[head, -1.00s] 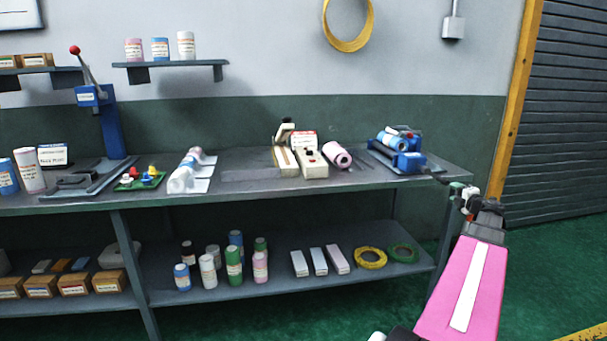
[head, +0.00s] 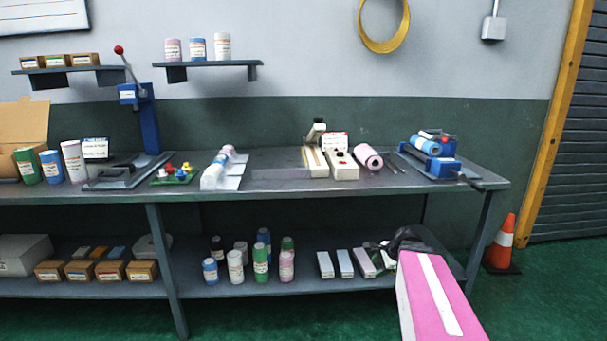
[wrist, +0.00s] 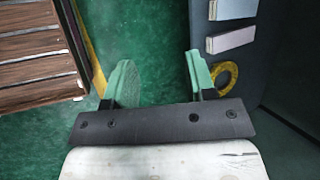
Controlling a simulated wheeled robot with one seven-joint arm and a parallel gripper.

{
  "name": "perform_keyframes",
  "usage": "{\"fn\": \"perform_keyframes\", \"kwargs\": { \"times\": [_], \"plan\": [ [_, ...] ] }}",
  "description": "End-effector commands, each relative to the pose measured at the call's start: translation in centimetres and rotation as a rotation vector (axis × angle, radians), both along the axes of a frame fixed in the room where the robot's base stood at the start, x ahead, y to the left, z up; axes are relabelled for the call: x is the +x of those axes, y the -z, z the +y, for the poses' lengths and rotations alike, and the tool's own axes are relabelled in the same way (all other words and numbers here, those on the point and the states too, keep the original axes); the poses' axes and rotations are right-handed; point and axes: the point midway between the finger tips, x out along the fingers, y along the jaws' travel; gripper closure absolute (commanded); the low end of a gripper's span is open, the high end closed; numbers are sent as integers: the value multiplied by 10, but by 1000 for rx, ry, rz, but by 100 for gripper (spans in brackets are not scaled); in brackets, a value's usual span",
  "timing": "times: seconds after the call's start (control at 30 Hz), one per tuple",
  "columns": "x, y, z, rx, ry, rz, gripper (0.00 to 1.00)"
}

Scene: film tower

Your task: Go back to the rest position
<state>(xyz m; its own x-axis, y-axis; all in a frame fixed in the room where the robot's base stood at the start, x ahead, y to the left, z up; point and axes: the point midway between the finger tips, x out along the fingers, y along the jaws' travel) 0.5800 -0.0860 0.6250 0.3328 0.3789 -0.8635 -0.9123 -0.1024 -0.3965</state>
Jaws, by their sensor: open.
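My gripper (wrist: 156,80) shows in the wrist view with its two green fingers spread apart and nothing between them. Green floor and the edge of the bench's lower shelf lie beyond the fingers. In the head view my pink arm link (head: 432,297) is at the lower right, in front of the lower shelf. The fingers are not clearly visible there.
The workbench (head: 275,178) carries a lever press, bottles and a blue vise (head: 432,157). Its lower shelf (head: 205,290) holds bottles, boxes and a yellow tape roll (wrist: 225,77). A traffic cone (head: 502,243) stands right of the bench. A slatted wooden thing (wrist: 38,55) is at left in the wrist view.

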Motion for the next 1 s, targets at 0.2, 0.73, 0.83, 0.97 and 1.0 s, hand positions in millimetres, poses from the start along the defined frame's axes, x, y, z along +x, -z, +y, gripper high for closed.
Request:
{"fn": "perform_keyframes", "kwargs": {
  "times": [0.2, 0.73, 0.83, 0.97, 1.0],
  "plan": [
    [-52, 31, 54, -313, -617, -13, 49],
    [-103, 52, 86, -579, -1357, 12, 49],
    [-103, 51, 86, -578, -1355, 12, 49],
    [-102, 52, 85, -577, -1353, 12, 49],
    [-102, 52, 85, -577, -1353, 12, 49]
  ]
}}
